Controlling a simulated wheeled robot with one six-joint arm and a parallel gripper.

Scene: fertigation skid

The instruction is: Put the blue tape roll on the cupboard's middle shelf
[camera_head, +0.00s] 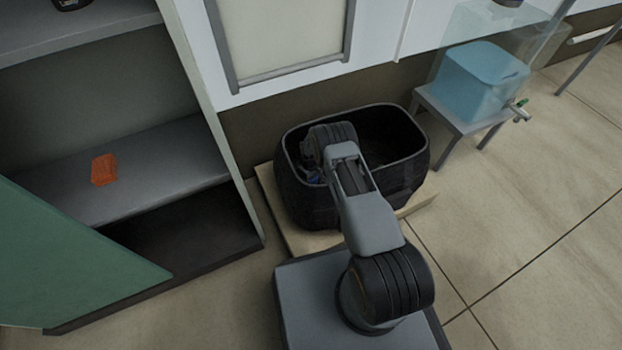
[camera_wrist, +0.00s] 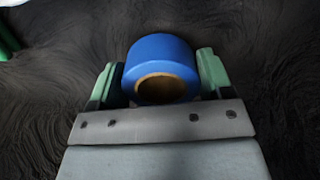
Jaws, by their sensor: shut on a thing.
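The blue tape roll (camera_wrist: 161,60) sits between the two green fingers of my gripper (camera_wrist: 156,76) in the wrist view, its brown core facing the camera. My gripper is shut on it. In the head view my arm reaches down into the black bin (camera_head: 407,186), and only a small blue patch shows there; my fingers are hidden. The cupboard (camera_head: 205,95) stands open at the left. One of its shelves (camera_head: 180,165) carries an orange object (camera_head: 104,169). A higher shelf (camera_head: 85,30) carries a dark object at the top edge.
The green cupboard door (camera_head: 75,255) stands open at the lower left. The bin rests on a pale board (camera_head: 300,240). A blue container (camera_head: 480,80) with a tap stands on a small grey stand at the upper right. The tiled floor (camera_head: 540,240) at right is clear.

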